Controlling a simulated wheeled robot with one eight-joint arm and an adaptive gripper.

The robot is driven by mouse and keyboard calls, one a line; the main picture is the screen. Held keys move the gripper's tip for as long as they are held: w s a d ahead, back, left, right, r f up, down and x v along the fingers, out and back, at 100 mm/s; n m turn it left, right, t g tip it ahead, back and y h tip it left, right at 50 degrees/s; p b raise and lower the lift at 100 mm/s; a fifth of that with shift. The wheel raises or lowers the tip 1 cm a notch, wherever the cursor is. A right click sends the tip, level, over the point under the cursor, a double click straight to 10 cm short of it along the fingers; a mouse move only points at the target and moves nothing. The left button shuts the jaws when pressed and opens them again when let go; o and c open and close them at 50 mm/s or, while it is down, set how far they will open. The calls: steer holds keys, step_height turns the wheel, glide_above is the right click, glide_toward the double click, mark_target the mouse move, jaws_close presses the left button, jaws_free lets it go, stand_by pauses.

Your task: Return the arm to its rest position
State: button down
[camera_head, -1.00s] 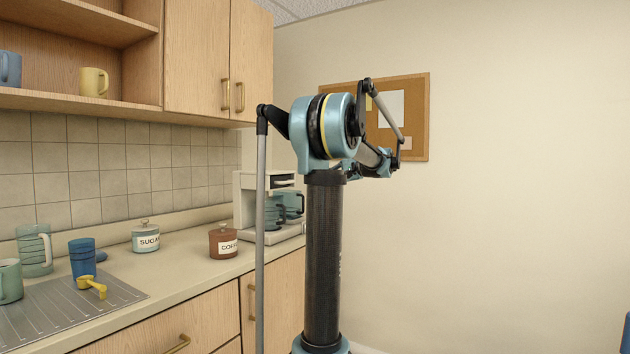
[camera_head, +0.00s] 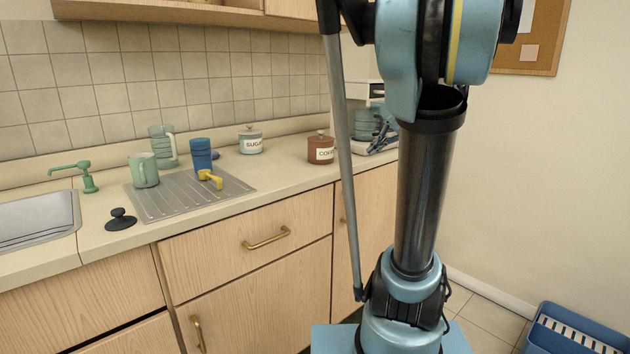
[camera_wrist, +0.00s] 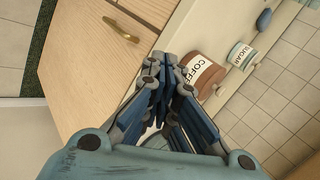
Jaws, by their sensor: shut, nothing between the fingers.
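My gripper (camera_wrist: 163,62) shows in the wrist view with its dark blue fingers drawn together at the tips, shut and empty. In that view its tips overlap the counter's edge in the picture, just left of the brown coffee canister (camera_wrist: 202,75). I cannot tell how far apart they are. In the head view my arm's dark column and blue joints stand upright right of centre, in front of the counter. The gripper is not clearly made out there.
The counter (camera_head: 290,180) holds a coffee canister (camera_head: 320,149), a sugar canister (camera_head: 250,141), a drying mat (camera_head: 165,205) with cups, and a sink (camera_head: 35,220). A blue crate (camera_head: 570,335) stands on the floor at the lower right. The wall at the right is bare below the corkboard (camera_head: 540,45).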

steer(key=s+f+n+g+h, duration=0.2)
steer(key=s+f+n+h, duration=0.3)
steer(key=s+f, duration=1.9)
steer(key=shift+f+n+g+h, duration=0.3)
steer(key=shift+g+h, duration=0.1)
steer(key=shift+h, duration=0.7)
steer(key=shift+s+a, duration=0.1)
